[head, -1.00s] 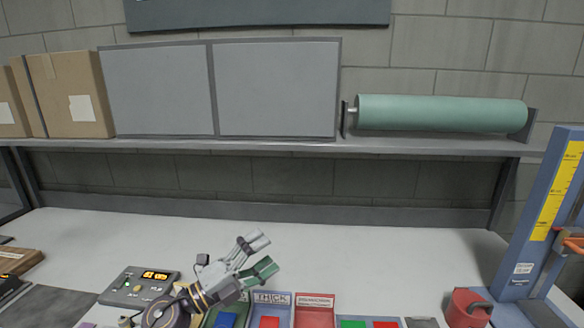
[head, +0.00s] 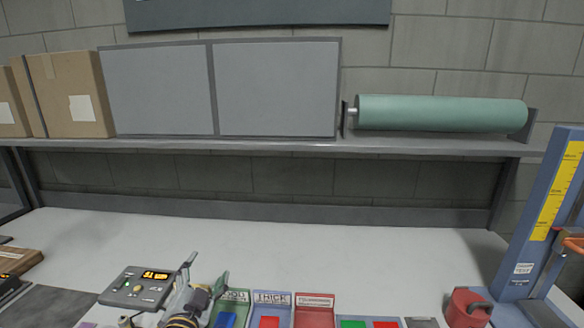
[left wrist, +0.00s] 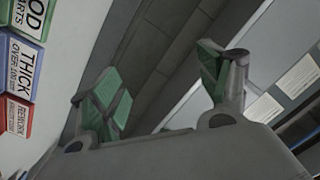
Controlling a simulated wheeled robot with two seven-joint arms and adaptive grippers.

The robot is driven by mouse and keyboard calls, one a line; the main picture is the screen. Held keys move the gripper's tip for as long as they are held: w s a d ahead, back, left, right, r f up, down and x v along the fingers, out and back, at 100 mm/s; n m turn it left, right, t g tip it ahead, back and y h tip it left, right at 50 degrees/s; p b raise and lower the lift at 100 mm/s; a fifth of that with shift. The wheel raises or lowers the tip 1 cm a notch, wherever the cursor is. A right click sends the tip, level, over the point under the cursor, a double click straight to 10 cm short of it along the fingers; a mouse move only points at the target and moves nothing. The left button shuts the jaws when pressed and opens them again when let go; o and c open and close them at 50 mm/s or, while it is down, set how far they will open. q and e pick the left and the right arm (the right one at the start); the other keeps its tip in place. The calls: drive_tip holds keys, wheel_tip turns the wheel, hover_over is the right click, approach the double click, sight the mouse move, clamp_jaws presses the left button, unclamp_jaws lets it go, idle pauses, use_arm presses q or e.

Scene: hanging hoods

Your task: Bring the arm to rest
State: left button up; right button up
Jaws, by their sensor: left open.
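My left gripper (head: 206,274) shows at the bottom of the head view, left of centre, between the control box and the green bin. Its fingers point up and away, spread apart, with nothing between them. In the left wrist view the gripper's two green-padded fingers (left wrist: 165,95) stand wide apart and empty, with the shelf and wall beyond them. My right gripper is not in view.
A control box (head: 138,287) with a lit display sits left of the gripper. A green bin (head: 236,297), a blue THICK bin (head: 271,298) and a red bin (head: 315,300) stand to its right. A blue gauge stand (head: 535,235) and red cup (head: 467,308) are at far right. The table behind is clear.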

use_arm(q)
drive_tip(key=s+f+n+g, duration=0.2)
drive_tip(key=s+f+g, duration=0.1)
drive_tip(key=s+f, duration=0.2)
drive_tip(key=s+a+f+n+g, duration=0.1)
drive_tip(key=s+f+g, duration=0.3)
drive_tip(key=f, duration=0.3)
drive_tip(key=s+a+f+n+g, duration=0.1)
drive_tip(key=s+f+n+g, duration=0.1)
drive_tip(key=s+f, duration=0.4)
drive_tip(key=shift+a+f+n+g+y, duration=0.15)
drive_tip(key=shift+f+n+g+y, duration=0.25)
drive_tip(key=shift+g, duration=0.5)
drive_tip(key=s+d+f+g+h, duration=0.15)
drive_tip(key=s+f+g, duration=0.25)
drive_tip(key=s, duration=0.4)
wheel_tip(320, 180, down, 32)
drive_tip(key=s+g, duration=0.1)
drive_tip(key=s, duration=0.2)
drive_tip(key=s+a+f, duration=0.1)
drive_tip(key=s+f, duration=0.9)
drive_tip(key=s, duration=0.1)
drive_tip(key=s+a+f+g, duration=0.1)
drive_tip(key=s+a+f, duration=0.1)
drive_tip(key=s+f, duration=0.8)
drive_tip(key=shift+s+a+f, duration=0.2)
drive_tip(key=shift+s+a, duration=0.1)
drive_tip(key=shift+s, duration=0.15)
